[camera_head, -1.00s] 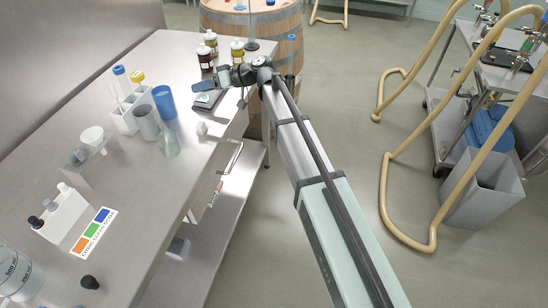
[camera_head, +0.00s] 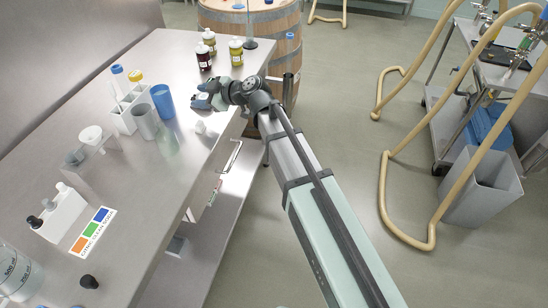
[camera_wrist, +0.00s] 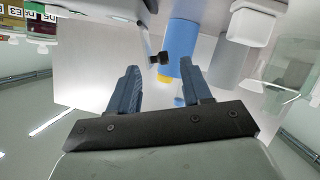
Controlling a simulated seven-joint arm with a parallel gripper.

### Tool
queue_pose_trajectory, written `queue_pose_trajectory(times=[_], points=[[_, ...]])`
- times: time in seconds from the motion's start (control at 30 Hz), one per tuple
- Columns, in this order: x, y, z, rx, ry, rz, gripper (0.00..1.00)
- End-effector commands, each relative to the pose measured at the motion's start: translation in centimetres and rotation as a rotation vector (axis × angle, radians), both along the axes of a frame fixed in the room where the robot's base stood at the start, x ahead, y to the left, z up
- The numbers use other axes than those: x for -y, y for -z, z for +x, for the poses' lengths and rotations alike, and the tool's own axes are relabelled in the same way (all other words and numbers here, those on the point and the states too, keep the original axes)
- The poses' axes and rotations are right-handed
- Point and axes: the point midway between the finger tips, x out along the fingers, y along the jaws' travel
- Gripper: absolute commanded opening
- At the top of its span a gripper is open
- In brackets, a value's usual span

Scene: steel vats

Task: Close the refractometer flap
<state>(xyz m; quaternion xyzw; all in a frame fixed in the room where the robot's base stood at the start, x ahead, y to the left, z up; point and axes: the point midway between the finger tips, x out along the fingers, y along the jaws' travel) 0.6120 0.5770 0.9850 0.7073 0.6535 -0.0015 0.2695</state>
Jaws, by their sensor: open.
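The refractometer is a small pale device near the right edge of the steel bench. In the head view my gripper (camera_head: 202,100) is over its place and hides most of it, so I cannot tell the flap's angle there. In the wrist view my gripper (camera_wrist: 157,66) is open, with two blue fingers apart and nothing between them. A pale body (camera_wrist: 100,8), apparently the refractometer, is cut off by the top edge. A thin stalk with a black knob (camera_wrist: 160,58) shows beyond the fingertips; I cannot tell whether it belongs to the flap.
A blue cup (camera_head: 163,101), a grey cup (camera_head: 145,121) and a white tube rack (camera_head: 126,107) stand left of my gripper. Several capped jars (camera_head: 236,52) stand behind it. A small white item (camera_head: 200,127) lies in front. A barrel (camera_head: 282,22) stands beyond the bench.

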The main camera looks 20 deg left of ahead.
Motion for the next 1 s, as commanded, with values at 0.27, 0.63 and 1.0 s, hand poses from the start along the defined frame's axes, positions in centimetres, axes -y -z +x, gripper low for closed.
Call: queue_pose_trajectory(times=[0.27,0.63,1.0], points=[[4.4,-1.6,-0.8,-0.003,0.002,0.001,0.49],[9.9,-3.8,-1.6,-0.003,0.002,0.002,0.49],[10.6,-3.9,-1.9,-0.258,0.086,0.029,0.49]])
